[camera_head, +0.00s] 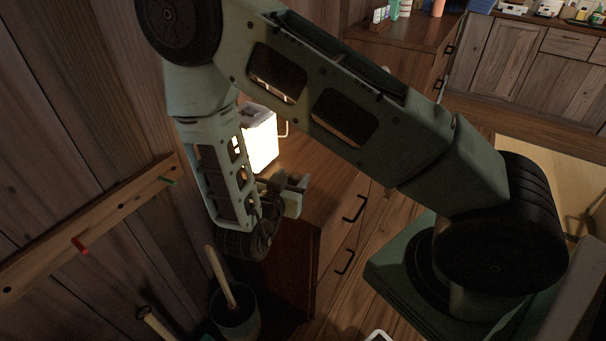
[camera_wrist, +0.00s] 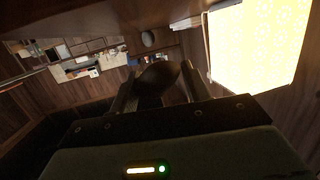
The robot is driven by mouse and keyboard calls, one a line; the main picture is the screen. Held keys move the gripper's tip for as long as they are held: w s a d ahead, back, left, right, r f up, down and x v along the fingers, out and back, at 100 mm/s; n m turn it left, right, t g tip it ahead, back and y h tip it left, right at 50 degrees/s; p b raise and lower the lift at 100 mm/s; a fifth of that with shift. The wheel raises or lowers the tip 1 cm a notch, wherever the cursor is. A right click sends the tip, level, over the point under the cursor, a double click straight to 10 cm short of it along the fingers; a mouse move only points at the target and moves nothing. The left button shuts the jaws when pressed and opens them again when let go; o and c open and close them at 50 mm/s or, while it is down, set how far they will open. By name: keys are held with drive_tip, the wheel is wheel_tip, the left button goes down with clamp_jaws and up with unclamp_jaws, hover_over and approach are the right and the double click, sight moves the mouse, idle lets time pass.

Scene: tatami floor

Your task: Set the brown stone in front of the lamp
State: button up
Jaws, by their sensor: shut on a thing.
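The lamp (camera_head: 262,142) is a lit, glowing box standing on the wooden cabinet top, partly hidden behind my arm in the head view. It also shows as a bright yellow patterned panel at the upper right of the wrist view (camera_wrist: 256,45). My gripper (camera_head: 293,184) is beside the lamp, on its near side in the head view, over the cabinet. In the wrist view my gripper (camera_wrist: 158,88) is shut on a dark, rounded brown stone (camera_wrist: 158,76) between its two fingers. The stone is hard to make out in the head view. I cannot tell whether it touches the cabinet top.
The cabinet top (camera_head: 330,183) has bare room to the right of my gripper. A grey rounded thing (camera_wrist: 148,38) shows beyond the stone. A wall rail with pegs (camera_head: 120,207) runs at left, and a bucket with a wooden handle (camera_head: 234,312) stands below.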

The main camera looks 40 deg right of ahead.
sight(303, 173)
drive_tip(key=d, duration=0.1)
drive_tip(key=w+d+f, duration=0.2)
drive_tip(key=shift+d, duration=0.25)
drive_tip(key=w+d+f, duration=0.1)
drive_tip(key=d+f, duration=0.1)
drive_tip(key=shift+w+d, duration=0.35)
drive_tip(key=shift+w+d+f, duration=0.2)
drive_tip(key=shift+d+f, duration=0.05)
drive_tip(key=shift+f, duration=0.15)
drive_tip(key=shift+f, duration=0.2)
drive_tip(key=o, duration=1)
drive_tip(key=shift+r, duration=0.2)
